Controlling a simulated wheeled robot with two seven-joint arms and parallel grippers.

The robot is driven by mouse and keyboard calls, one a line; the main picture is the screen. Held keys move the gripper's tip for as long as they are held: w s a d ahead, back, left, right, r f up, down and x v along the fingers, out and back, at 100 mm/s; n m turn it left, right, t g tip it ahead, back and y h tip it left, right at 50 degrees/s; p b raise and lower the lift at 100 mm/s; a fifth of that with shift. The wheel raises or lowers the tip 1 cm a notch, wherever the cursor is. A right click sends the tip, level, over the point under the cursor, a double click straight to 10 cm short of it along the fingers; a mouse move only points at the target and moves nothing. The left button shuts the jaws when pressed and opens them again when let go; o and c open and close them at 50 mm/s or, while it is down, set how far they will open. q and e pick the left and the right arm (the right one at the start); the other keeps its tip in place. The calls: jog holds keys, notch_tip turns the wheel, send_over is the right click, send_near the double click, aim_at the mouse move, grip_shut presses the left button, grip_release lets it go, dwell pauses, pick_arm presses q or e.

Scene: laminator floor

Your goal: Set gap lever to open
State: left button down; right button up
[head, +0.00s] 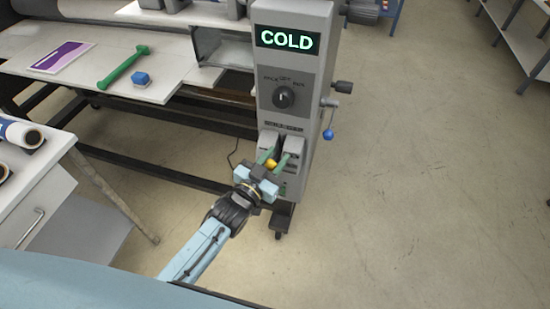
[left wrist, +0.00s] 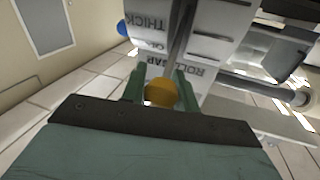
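The laminator's grey control column (head: 292,85) stands in the middle of the head view with a lit COLD display. Low on it is the gap lever with a yellow knob (head: 270,163). The knob also shows in the left wrist view (left wrist: 160,93), in front of a slotted plate (left wrist: 190,45) lettered THICK and ROLL GAP. My left gripper (head: 277,158) is at the lever, its green fingers on both sides of the knob with almost no gap. It looks shut on the knob. The gripper hides part of the lever and plate. My right gripper is out of view.
A dial (head: 284,97) and a blue-knobbed side lever (head: 328,135) are on the column above my gripper.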

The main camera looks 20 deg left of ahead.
pick_arm(q)
jog(key=c, duration=1.1)
grip_release()
jog(key=shift+w+a+f, duration=0.1)
jog(key=shift+w+f, duration=0.05)
jog(key=shift+w, duration=0.05)
jog(key=shift+o, duration=0.2)
jog(key=shift+s, duration=0.25)
jog(key=v, duration=1.3)
jog(key=shift+b, duration=0.35)
